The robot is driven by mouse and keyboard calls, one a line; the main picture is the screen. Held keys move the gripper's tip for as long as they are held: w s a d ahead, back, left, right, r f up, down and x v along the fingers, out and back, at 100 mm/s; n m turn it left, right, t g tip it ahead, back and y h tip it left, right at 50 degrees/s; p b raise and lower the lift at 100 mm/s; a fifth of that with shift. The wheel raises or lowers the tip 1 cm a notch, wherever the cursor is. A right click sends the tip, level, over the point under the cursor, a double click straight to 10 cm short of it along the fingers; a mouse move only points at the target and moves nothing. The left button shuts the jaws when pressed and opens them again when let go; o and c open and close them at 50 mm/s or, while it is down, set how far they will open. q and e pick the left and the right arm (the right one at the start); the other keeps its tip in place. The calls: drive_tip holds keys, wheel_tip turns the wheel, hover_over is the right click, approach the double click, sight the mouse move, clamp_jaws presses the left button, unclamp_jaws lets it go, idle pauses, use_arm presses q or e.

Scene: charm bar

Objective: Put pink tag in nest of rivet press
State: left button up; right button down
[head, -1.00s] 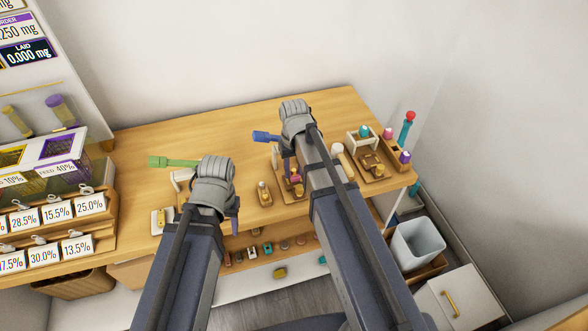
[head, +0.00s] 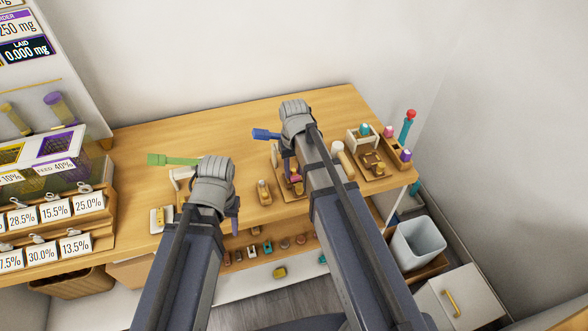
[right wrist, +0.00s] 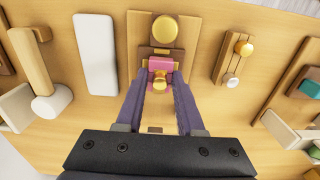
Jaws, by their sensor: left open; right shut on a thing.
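The pink tag (right wrist: 160,64), with a gold knob on it, is between the fingertips of my right gripper (right wrist: 160,78), which is shut on it. In the head view the tag (head: 296,178) shows small beside my right arm. It is over the wooden base of the blue-levered rivet press (head: 264,134), in front of a gold disc on that base (right wrist: 134,30). I cannot tell whether it rests in the nest, which is mostly covered. My left gripper (head: 233,222) is open, low in front of the green-levered press (head: 172,160); its fingers are mostly hidden.
A third press with a red-knobbed lever (head: 410,116) stands at the table's right end. A small wooden stand with a gold piece (head: 264,192) sits between my arms. A shelf below the front edge holds several small pieces. The table's back is clear.

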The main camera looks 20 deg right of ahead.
drive_tip(key=shift+f+b, duration=0.5)
idle(0.8)
drive_tip(key=shift+c, duration=2.2)
unclamp_jaws()
drive_tip(key=shift+r, duration=0.1)
wheel_tip(320, 180, up, 8)
drive_tip(key=p, duration=0.8)
drive_tip(key=shift+f, duration=0.2)
